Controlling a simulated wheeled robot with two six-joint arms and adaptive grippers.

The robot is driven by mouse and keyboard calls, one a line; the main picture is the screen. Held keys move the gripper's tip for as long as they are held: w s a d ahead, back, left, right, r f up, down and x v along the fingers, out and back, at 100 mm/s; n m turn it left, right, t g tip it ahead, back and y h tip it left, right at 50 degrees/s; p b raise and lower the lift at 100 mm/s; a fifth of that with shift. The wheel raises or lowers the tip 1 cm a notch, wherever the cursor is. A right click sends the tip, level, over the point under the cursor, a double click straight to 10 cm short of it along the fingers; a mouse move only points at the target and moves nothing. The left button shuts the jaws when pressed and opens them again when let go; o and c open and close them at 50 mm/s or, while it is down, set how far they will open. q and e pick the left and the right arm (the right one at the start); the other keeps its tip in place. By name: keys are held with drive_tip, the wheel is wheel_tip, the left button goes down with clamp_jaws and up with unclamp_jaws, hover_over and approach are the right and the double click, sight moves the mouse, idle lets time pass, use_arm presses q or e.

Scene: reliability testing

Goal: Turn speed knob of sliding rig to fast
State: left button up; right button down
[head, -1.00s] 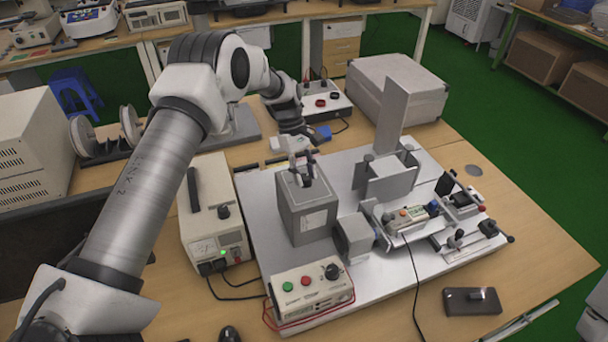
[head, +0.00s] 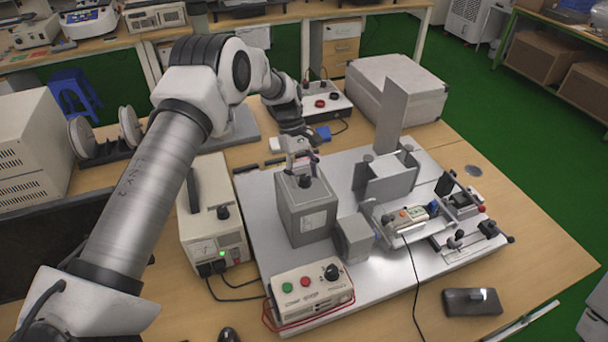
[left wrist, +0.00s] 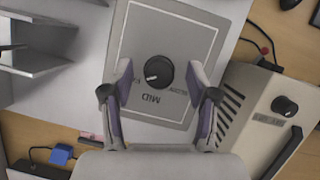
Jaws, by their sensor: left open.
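The speed knob (left wrist: 158,71) is a round black dial on the top panel of a grey box. Its white mark points to the lower left in the left wrist view, between a partly hidden label at left and "MID". "SLOW" is at the right, partly behind a finger. The knob (head: 304,181) also shows in the head view on the grey box (head: 308,212). My left gripper (left wrist: 161,76) is open, with one finger on each side of the knob and gaps between. In the head view my left gripper (head: 300,160) is over the box. My right gripper is out of view.
The sliding rig (head: 410,218) stands right of the box on a silver base plate (head: 262,212). A control box with green and red buttons (head: 311,293) is in front. A cream power supply (head: 213,215) stands at left. An upright metal plate (head: 391,115) rises behind.

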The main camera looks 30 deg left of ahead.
use_arm(q)
drive_tip(key=v, duration=1.1)
drive_tip(key=shift+r, duration=0.35)
drive_tip(key=shift+a, duration=0.15)
